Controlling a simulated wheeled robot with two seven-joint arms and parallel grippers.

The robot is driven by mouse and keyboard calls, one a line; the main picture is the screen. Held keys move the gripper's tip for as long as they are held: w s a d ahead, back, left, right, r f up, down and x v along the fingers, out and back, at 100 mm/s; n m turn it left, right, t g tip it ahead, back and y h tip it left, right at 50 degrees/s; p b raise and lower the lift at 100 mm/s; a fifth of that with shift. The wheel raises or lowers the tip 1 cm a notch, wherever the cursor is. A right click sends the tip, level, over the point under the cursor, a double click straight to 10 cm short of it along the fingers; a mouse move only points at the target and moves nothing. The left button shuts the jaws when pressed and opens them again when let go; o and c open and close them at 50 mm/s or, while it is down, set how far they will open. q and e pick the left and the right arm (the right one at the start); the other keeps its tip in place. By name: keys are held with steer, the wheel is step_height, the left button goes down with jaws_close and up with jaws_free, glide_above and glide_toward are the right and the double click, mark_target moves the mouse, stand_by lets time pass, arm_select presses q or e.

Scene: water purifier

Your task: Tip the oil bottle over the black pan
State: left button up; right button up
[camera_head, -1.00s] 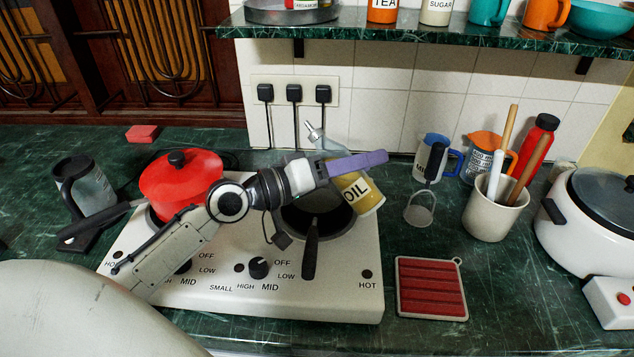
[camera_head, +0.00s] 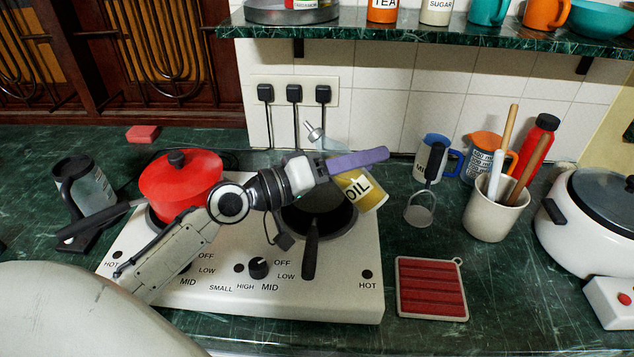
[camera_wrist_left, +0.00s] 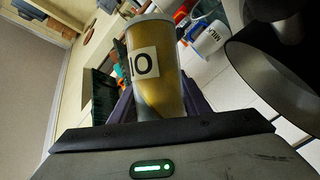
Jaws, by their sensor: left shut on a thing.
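The oil bottle (camera_head: 362,191) has a yellow lower part with an OIL label and a clear neck with a metal spout. My left gripper (camera_head: 358,163) is shut on it. The bottle is tilted, with its spout up to the left and its base down to the right, above the right side of the black pan (camera_head: 325,222). In the left wrist view the bottle (camera_wrist_left: 155,80) stands between the purple fingers, and the dark pan (camera_wrist_left: 262,75) shows at the right. My forearm hides part of the pan. My right gripper is not in view.
The pan sits on a white hob (camera_head: 330,290) beside a red lidded pot (camera_head: 180,185). Right of the hob are a red trivet (camera_head: 432,288), a utensil pot (camera_head: 492,215) and mugs (camera_head: 436,155). A shelf (camera_head: 430,38) overhangs the back counter.

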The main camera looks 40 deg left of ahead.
arm_select(q)
steer(key=shift+d+r+n+t, duration=0.2)
steer(key=shift+r+n+t, duration=0.1)
steer(key=shift+r+n, duration=0.4)
stand_by(1.6)
steer(key=shift+d+r+n+t+h, duration=0.2)
steer(key=shift+r+n+t, duration=0.35)
steer(key=shift+n, duration=0.4)
steer(key=shift+d+r+n+t+h, duration=0.1)
steer(key=shift+d+r+n+t, duration=0.2)
steer(key=shift+r+n, duration=0.5)
stand_by(3.9)
